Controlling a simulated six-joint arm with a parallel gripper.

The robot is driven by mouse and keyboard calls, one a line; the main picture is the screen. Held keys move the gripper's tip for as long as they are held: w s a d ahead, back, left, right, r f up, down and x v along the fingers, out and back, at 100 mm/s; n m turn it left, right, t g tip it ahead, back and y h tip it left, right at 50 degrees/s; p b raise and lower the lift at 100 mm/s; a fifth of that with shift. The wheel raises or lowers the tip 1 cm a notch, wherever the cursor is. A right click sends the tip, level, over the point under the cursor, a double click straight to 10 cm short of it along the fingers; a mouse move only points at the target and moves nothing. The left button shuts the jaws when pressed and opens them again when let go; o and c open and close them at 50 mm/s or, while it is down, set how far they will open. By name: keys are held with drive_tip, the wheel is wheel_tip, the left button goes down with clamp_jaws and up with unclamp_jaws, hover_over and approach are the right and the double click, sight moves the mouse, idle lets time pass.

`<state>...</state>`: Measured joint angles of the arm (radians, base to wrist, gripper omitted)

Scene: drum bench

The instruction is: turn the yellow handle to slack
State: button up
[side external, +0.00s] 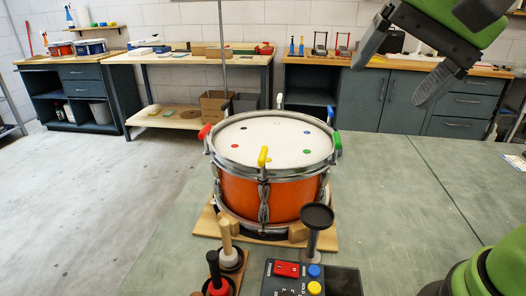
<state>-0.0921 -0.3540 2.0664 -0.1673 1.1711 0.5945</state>
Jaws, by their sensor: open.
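An orange drum (268,195) with a white head and metal rim sits on a wooden base on the grey-green bench. The yellow handle (263,156) stands upright at the rim's near side, above a metal lug. A red handle (205,131) is on the rim's left, a white one (280,100) at the back, a blue one (331,109) at the back right and a green one (337,142) at the right. My gripper (390,75) is open and empty at the upper right, well above the bench and apart from the drum. Coloured dots mark the drum head near the handles.
The bench right of the drum (400,200) is clear. Workbenches line the back wall.

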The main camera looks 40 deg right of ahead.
drive_tip(key=w+a+m+g, duration=0.3)
drive_tip(key=w+m, duration=0.5)
drive_tip(key=w, duration=0.1)
drive_tip(key=m+g+h, duration=0.2)
drive_tip(key=m, duration=0.7)
approach(263, 152)
drive_tip(key=shift+s+d+f, duration=0.1)
drive_tip(key=shift+s+d, duration=0.05)
drive_tip(key=shift+f, duration=0.5)
wheel_tip(263, 152, down, 9)
drive_tip(key=shift+f, duration=0.1)
drive_tip(key=c, duration=0.9)
